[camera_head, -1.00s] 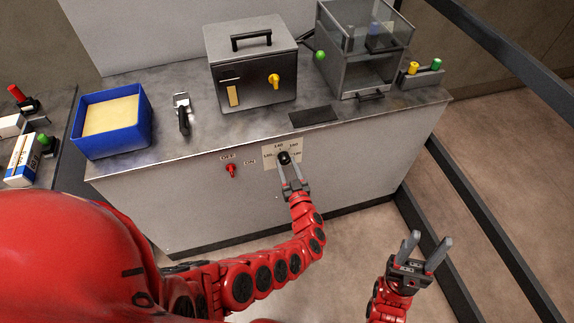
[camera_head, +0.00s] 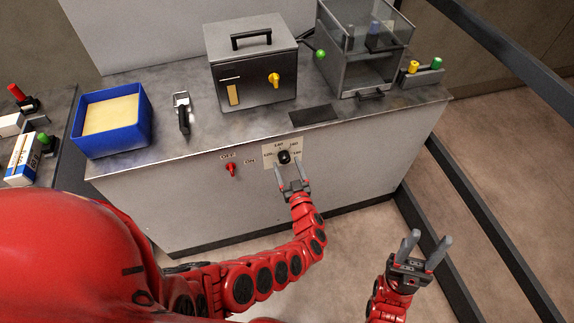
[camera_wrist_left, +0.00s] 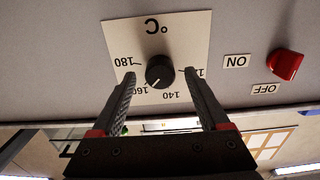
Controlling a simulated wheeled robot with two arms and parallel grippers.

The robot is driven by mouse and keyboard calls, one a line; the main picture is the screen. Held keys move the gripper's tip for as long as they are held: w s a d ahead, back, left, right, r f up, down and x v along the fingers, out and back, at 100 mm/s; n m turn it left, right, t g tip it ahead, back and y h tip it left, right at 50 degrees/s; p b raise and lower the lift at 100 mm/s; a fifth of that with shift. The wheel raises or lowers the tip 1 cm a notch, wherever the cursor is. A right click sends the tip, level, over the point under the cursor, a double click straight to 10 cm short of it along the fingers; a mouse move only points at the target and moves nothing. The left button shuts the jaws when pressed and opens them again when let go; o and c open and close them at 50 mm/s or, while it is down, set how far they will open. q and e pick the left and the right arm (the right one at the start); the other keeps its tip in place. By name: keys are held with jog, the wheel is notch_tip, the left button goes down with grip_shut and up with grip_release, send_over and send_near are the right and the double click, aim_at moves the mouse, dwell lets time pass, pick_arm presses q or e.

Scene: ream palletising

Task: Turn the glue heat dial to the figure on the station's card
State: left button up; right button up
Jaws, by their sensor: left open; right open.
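The glue heat dial (camera_head: 284,157) is a black round knob on a pale °C scale plate (camera_head: 269,150) on the cabinet front. In the left wrist view the knob (camera_wrist_left: 160,70) appears upside down, with 180, 160, 140 and a partly hidden figure around it. Its white mark points between 160 and 140; the exact setting is hard to tell. My left gripper (camera_head: 290,166) is open just in front of and below the knob, fingers apart from it. In the wrist view its fingertips (camera_wrist_left: 160,76) flank the knob. My right gripper (camera_head: 428,240) is open and empty at lower right. I see no readable card.
A red OFF/ON switch (camera_head: 231,170) sits left of the dial. On the cabinet top (camera_head: 190,139) stand a blue tray (camera_head: 112,146), a grey box with a yellow knob (camera_head: 252,62) and a clear-sided case (camera_head: 362,48). A dark rail (camera_head: 470,200) runs along the right.

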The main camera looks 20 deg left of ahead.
pick_arm(q)
jog(key=v, duration=1.7)
